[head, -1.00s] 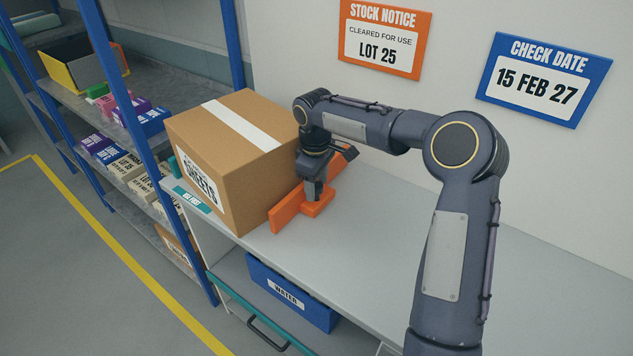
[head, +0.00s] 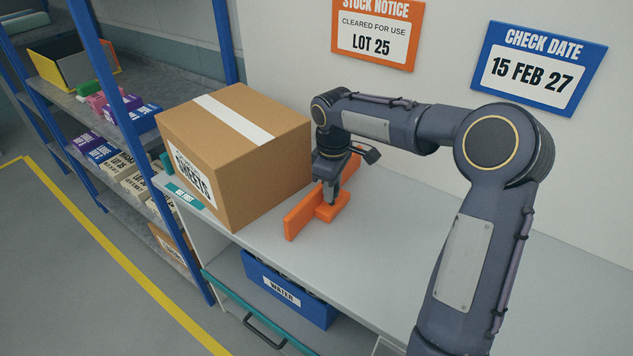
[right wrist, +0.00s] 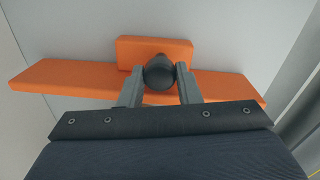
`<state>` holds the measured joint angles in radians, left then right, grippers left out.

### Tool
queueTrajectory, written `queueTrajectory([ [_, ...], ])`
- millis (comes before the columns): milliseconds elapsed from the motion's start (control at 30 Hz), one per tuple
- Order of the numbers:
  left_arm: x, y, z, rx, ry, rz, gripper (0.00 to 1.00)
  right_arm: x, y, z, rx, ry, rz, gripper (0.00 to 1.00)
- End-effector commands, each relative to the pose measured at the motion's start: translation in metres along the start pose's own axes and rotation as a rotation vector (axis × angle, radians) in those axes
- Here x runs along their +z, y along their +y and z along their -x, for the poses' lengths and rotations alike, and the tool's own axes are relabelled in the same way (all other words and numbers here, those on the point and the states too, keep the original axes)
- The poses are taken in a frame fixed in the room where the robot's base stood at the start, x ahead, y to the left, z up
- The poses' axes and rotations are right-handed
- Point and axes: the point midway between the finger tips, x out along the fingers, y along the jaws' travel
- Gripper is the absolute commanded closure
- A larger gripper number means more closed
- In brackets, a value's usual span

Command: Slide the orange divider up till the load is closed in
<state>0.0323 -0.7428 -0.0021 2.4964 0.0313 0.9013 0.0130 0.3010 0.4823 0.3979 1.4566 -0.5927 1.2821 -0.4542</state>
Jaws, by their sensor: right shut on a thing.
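The orange divider (head: 300,217) stands on the grey bench top, to the right of the cardboard box (head: 255,180), with a strip of bare bench between them. The box has a white tape strip and a printed label. My right gripper (head: 331,199) is over the divider's foot block. In the right wrist view my right gripper (right wrist: 161,82) is shut on the dark round knob (right wrist: 159,71) of the orange divider (right wrist: 70,78), one finger on each side. The far end of the divider is partly hidden by my arm in the head view. My left gripper is out of view.
The grey bench top (head: 400,260) is clear to the right of the divider. A wall with two signs runs behind it. A blue water crate (head: 285,290) sits below the bench. A blue-post shelf with small boxes stands at the left.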

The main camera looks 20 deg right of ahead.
Motion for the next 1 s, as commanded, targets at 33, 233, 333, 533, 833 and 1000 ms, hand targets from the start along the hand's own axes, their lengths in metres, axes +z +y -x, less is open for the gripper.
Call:
queueTrajectory([
  [33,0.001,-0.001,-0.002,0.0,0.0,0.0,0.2,0.007,-0.001,0.0,0.002,-0.002,-0.002,1.0],
  [233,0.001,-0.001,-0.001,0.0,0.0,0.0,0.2,0.011,-0.002,0.001,0.0,-0.002,-0.002,1.0],
  [333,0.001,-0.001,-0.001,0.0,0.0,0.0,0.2,0.011,-0.001,0.001,0.0,-0.002,-0.003,1.0],
  [533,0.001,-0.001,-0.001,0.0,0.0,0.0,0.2,0.01,-0.001,0.001,0.001,-0.001,-0.002,0.49],
  [833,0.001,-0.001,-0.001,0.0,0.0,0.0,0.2,0.009,-0.001,0.002,0.001,0.0,-0.002,0.48],
  [1000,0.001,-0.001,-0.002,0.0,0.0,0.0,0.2,0.009,-0.001,0.021,0.004,0.002,-0.001,0.48],
])
